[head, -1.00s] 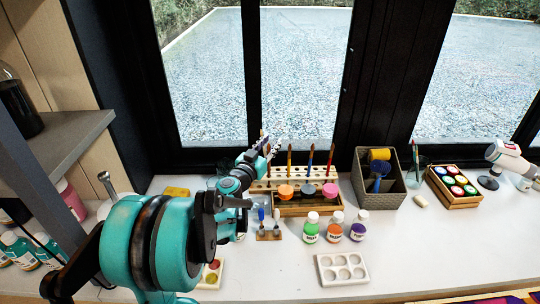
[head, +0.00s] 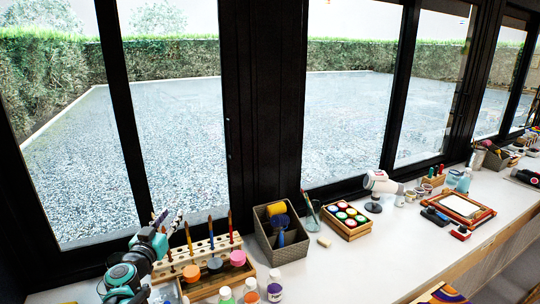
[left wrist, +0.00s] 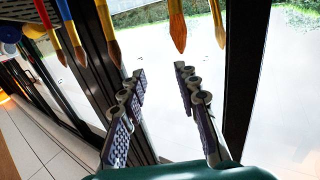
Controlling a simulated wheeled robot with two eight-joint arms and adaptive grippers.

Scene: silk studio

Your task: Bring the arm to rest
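My left arm (head: 125,280) comes in at the bottom left of the head view. Its gripper (head: 167,222) is raised at the left end of the wooden brush rack (head: 203,248), close to the upright brushes; I cannot tell whether it touches them. In the left wrist view the two fingers (left wrist: 160,72) stand apart with nothing between them. Several brush tips, one of them orange (left wrist: 177,28), show above and beyond the fingers there. My right gripper is in neither view.
A wooden tray with paint jars (head: 205,287) lies in front of the rack. A grey basket (head: 283,240), a crate of colour pots (head: 348,222) and a white dryer-like device (head: 380,183) stand to the right. Windows rise behind.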

